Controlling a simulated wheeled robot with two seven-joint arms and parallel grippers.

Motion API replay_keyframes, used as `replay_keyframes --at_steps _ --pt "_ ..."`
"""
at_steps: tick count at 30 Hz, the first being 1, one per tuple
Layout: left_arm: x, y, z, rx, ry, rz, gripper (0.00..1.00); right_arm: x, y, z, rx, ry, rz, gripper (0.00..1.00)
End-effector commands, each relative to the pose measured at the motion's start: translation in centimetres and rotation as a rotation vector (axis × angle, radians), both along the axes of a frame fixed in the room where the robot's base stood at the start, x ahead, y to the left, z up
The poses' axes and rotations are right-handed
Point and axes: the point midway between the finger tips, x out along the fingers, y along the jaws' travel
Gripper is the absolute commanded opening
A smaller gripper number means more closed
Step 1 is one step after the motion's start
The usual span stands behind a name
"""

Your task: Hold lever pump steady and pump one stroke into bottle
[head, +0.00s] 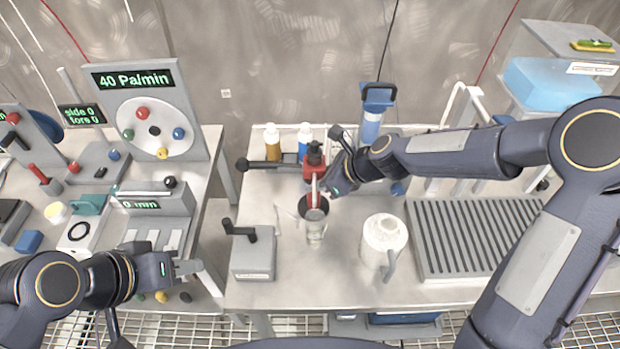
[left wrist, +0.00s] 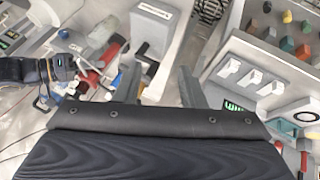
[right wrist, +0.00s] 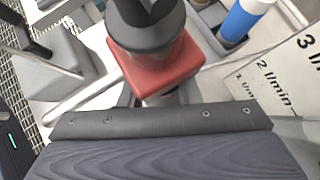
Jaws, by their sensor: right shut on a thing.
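The lever pump, with a red body (head: 318,176) and a black top, stands on the right bench. A pale spout runs from it toward the viewer. In the right wrist view its red block (right wrist: 155,68) and black knob fill the top centre. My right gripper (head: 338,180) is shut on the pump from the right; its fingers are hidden.
A grey box with a black lever (head: 252,257) stands left of the vessel, a white jug (head: 384,236) right of it. Amber (head: 272,144) and blue-labelled bottles stand behind. A ribbed drain tray (head: 470,238) lies right. A gap separates the benches.

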Motion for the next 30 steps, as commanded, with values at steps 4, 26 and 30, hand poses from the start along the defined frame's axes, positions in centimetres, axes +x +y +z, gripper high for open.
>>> replay_keyframes --at_steps 4,26,30 --pt "0.0 0.0 0.0 0.0 0.0 0.0 0.36 0.0 0.0 0.0 0.0 0.001 -0.001 0.03" --pt "6.7 0.6 4.9 0.196 -0.007 -0.43 0.0 0.0 0.0 0.0 0.0 0.0 0.0 0.03" --pt "11.5 -0.1 6.7 0.298 -0.021 -0.715 0.0 0.0 0.0 0.0 0.001 0.0 0.0 0.03"
